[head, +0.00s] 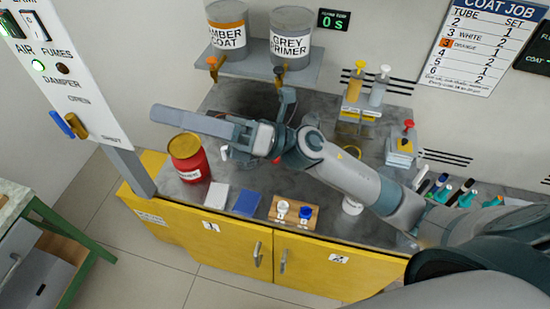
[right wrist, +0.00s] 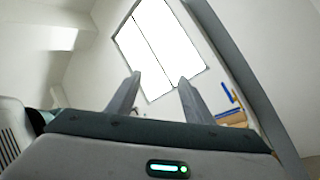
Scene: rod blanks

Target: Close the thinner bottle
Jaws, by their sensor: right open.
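A red can (head: 189,160) with a yellowish top and a small white label stands at the left of the grey bench top; the label is too small to read surely, and I cannot tell if this is the thinner bottle or whether it is closed. My right gripper (head: 160,115) reaches in from the right above the bench, pointing left, and is over and behind the can, apart from it as far as I can see. In the right wrist view the gripper (right wrist: 159,78) has its two fingers apart with nothing between them. My left gripper is not in view.
A wooden block (head: 291,226) holds a white and a blue piece near the front edge. A white pad (head: 216,196) and a blue pad (head: 247,202) lie beside it. Two cans (head: 291,47) stand on a shelf above. A panel post (head: 132,168) rises at the left.

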